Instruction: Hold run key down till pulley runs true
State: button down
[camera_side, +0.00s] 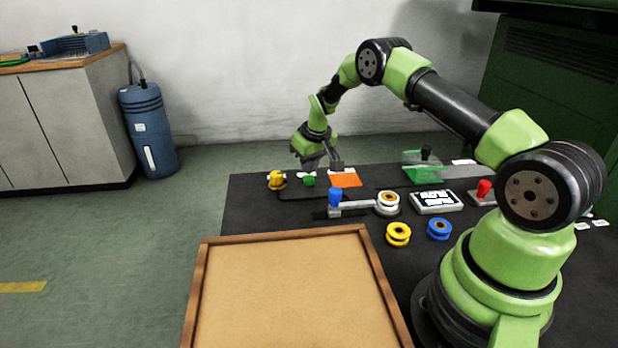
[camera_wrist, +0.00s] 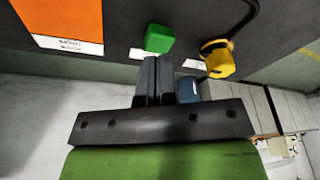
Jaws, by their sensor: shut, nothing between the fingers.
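The green key (camera_side: 309,181) stands on the dark bench at the back, and in the wrist view the green key (camera_wrist: 159,38) lies just beyond my fingertips. My gripper (camera_side: 311,168) points down over it, with its two fingers (camera_wrist: 158,62) closed together and empty. The tips are very close to the key; I cannot tell whether they touch or press it. A white pulley with a yellowish centre (camera_side: 388,200) sits at the end of a grey arm with a blue knob (camera_side: 335,197). Whether it turns or wobbles cannot be seen.
A yellow knob (camera_side: 276,180) and an orange panel (camera_side: 345,178) flank the key. A display (camera_side: 436,202), a red lever (camera_side: 484,188) and a green clear guard (camera_side: 422,174) stand to the right. Loose yellow (camera_side: 398,235) and blue (camera_side: 439,229) pulleys lie in front, beside a wooden tray (camera_side: 290,234).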

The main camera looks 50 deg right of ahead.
aim_at(309, 178)
jog(key=shift+f, duration=1.1)
dwell(2.4)
jog(key=shift+r, duration=0.15)
dwell(1.1)
jog(key=shift+r, duration=2.4)
jog(key=shift+r, duration=0.1)
jog(key=s+a+r+t, duration=0.1)
jog(key=s+a+r, duration=0.1)
jog(key=a+r, duration=0.35)
jog(key=s+a+r, duration=0.2)
jog(key=s+r, duration=0.1)
jog(key=r, duration=0.6)
jog(key=s+a+r+t, duration=0.1)
jog(key=s+a+r, duration=0.1)
jog(key=a+r, duration=0.35)
jog(key=s+a+r+y, duration=0.1)
jog(key=s+a, duration=0.1)
jog(key=s, duration=0.5)
jog(key=s+a+r+t+y, duration=0.1)
jog(key=s+a+r, duration=0.1)
jog(key=s, duration=0.5)
jog(key=s+a+r+m+t, duration=0.1)
jog(key=s+a, duration=0.2)
jog(key=s, duration=0.4)
jog(key=shift+a+r+y, duration=0.3)
jog(key=shift+r+y, duration=0.05)
jog(key=shift+y, duration=0.05)
